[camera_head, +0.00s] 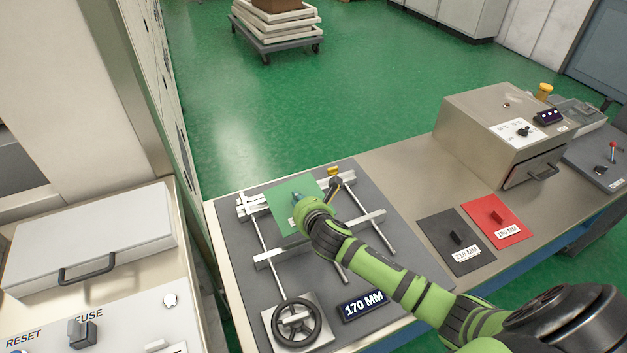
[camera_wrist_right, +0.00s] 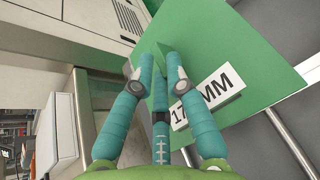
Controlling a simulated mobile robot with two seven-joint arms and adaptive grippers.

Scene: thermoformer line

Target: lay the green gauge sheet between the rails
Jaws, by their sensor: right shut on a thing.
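The green gauge sheet (camera_head: 283,192) is held by my right gripper (camera_head: 298,198) over the rail fixture. My right fingers (camera_wrist_right: 160,68) are shut on a small green grip on the sheet (camera_wrist_right: 215,45). The sheet's label reads in part "MM"; a finger hides some of it. The far rail (camera_head: 345,178) is partly covered by the sheet in the head view. The near rail (camera_head: 369,220) runs in front of the sheet's near edge. I cannot tell how high the sheet is above the rails. My left gripper is not in view.
A handwheel (camera_head: 297,309) and a "170 MM" sign (camera_head: 362,305) are at the fixture's front. A black 210 MM sheet (camera_head: 447,234) and a red 190 MM sheet (camera_head: 486,212) lie to the right. A steel machine (camera_head: 480,125) stands beyond them.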

